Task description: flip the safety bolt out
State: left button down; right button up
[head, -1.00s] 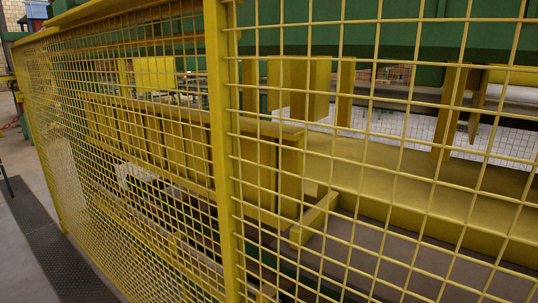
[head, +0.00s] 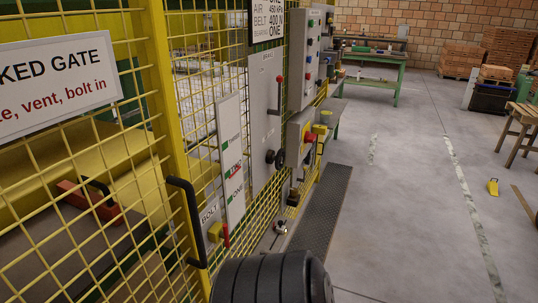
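The safety bolt (head: 219,234) is a small yellow block with a red handle, low on the fence beside a grey plate lettered BOLT (head: 209,203). The handle looks roughly upright, but it is too small to tell the bolt's exact position. A black bar handle (head: 188,222) is on the yellow gate post just left of it. Neither gripper is in view; a dark rounded part at the bottom centre looks like part of my arm.
A yellow mesh fence fills the left, with a gate sign (head: 55,80), a lever panel (head: 266,118) and a control box (head: 300,143) with a red knob. A green workbench (head: 375,69) stands farther back. Open grey floor (head: 400,210) lies to the right.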

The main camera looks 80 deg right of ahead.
aim_at(226, 236)
jog(key=z, duration=2.2)
